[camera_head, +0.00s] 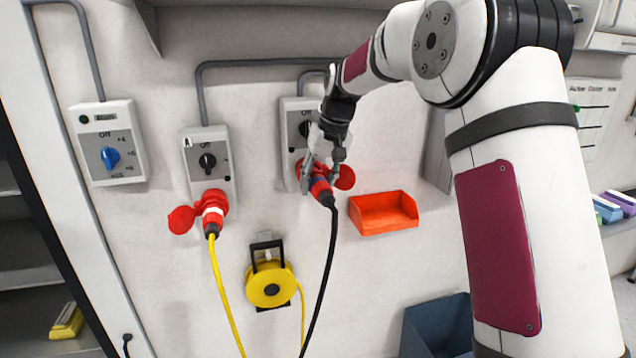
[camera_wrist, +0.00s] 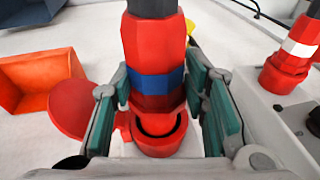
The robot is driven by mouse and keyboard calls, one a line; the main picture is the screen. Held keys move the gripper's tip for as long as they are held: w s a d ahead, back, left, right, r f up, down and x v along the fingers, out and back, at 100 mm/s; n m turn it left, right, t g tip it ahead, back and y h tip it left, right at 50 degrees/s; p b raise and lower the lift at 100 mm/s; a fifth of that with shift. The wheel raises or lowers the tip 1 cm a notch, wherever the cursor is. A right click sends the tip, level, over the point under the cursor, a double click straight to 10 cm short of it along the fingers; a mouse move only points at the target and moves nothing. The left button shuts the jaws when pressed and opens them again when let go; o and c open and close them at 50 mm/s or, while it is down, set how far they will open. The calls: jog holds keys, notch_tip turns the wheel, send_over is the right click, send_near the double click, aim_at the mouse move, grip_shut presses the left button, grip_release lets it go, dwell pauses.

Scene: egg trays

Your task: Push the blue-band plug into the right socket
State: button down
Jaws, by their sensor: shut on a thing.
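The blue-band plug (camera_head: 321,189) is red with a black cable hanging down from it. My gripper (camera_head: 322,176) is shut on it at the right socket. In the wrist view the plug (camera_wrist: 152,50) stands between the two green-padded fingers (camera_wrist: 163,105), with its blue band between them. The right socket (camera_wrist: 160,146) is a red ring right at the plug's end. Part of its dark opening shows beside the plug, and I cannot tell how deep the plug sits. The socket's round red lid (camera_wrist: 82,108) is open to one side.
The left socket box (camera_head: 207,158) holds a white-band plug (camera_head: 213,209) with a yellow cable. A blue-knob switch box (camera_head: 110,145) is at far left. An orange bin (camera_head: 384,213) is right of the right socket. A yellow cable reel (camera_head: 270,285) hangs below.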

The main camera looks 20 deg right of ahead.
aim_at(316, 170)
jog(key=shift+w+b, duration=1.5)
jog(key=shift+w, duration=0.2)
dwell(1.8)
jog(key=c, duration=1.7)
grip_release()
jog(key=o, duration=0.9)
jog(key=shift+c, duration=0.2)
jog(key=shift+s, duration=0.1)
